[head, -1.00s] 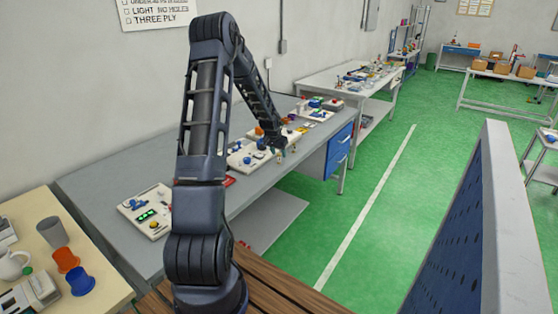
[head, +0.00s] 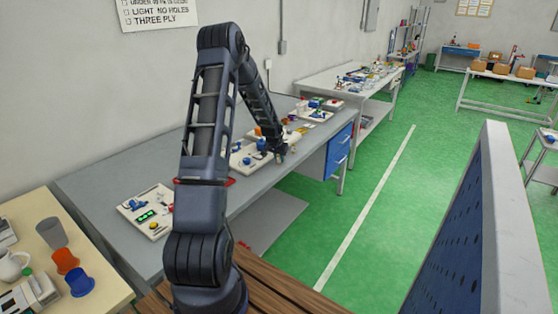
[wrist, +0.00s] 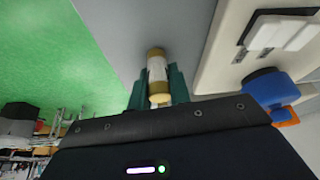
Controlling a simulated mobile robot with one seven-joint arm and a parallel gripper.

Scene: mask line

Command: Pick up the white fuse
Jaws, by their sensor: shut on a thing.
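The white fuse (wrist: 157,70) is a small cylinder with a white middle and gold end caps. In the wrist view it sits between the two green fingers of my gripper (wrist: 157,90), which is shut on it. Grey bench top lies behind the fuse. In the head view my gripper (head: 280,154) is by the front edge of the grey bench, near a white panel. The fuse is too small to make out there, and I cannot tell its height above the bench.
The white panel (wrist: 222,62) with white switches and a blue part (wrist: 270,88) is right of the fingers. The grey bench (head: 100,181) also bears another panel with a green display (head: 147,215). Green floor (head: 330,215) lies open beyond the bench's front edge.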

